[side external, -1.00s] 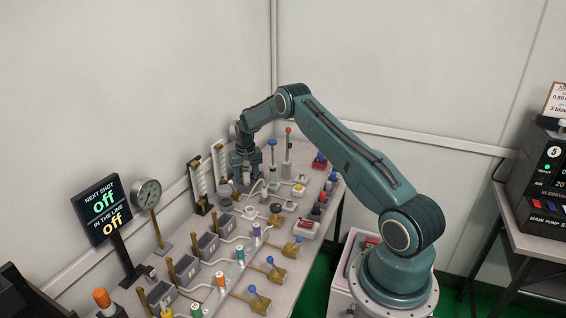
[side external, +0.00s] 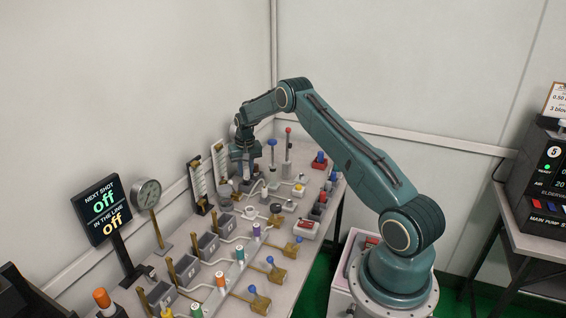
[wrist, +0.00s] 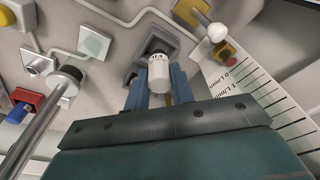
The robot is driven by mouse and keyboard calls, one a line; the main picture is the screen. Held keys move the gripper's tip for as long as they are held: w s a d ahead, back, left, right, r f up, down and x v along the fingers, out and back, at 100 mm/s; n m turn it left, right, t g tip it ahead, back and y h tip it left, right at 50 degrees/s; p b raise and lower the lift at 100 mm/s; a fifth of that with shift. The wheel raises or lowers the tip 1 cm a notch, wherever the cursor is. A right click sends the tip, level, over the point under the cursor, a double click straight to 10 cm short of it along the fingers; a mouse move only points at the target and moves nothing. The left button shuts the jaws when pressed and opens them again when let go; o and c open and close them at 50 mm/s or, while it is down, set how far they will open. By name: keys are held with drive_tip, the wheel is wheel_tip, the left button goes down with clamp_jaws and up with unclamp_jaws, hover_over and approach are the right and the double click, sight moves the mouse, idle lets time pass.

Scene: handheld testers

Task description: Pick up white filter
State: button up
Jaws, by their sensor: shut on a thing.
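In the wrist view the white filter (wrist: 159,74) is a small white cylinder with dark lettering, partly cut off as "FIL". My gripper (wrist: 159,85) has its two blue fingers on either side of it and is shut on it. Behind the filter is a grey square holder with a dark opening (wrist: 157,46). I cannot tell how far the filter stands above it. In the side external view my gripper (side external: 244,172) points down at the back of the bench, and the filter is too small to make out there.
A blue-topped post (side external: 272,144) and a red-topped post (side external: 288,132) stand close to the right. Grey bins (side external: 208,243) and brass valves (side external: 257,299) fill the front of the bench (side external: 316,200).

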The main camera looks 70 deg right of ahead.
sight(245, 168)
wheel_tip(245, 168, up, 18)
drive_tip(key=shift+f, duration=0.25)
idle(0.7)
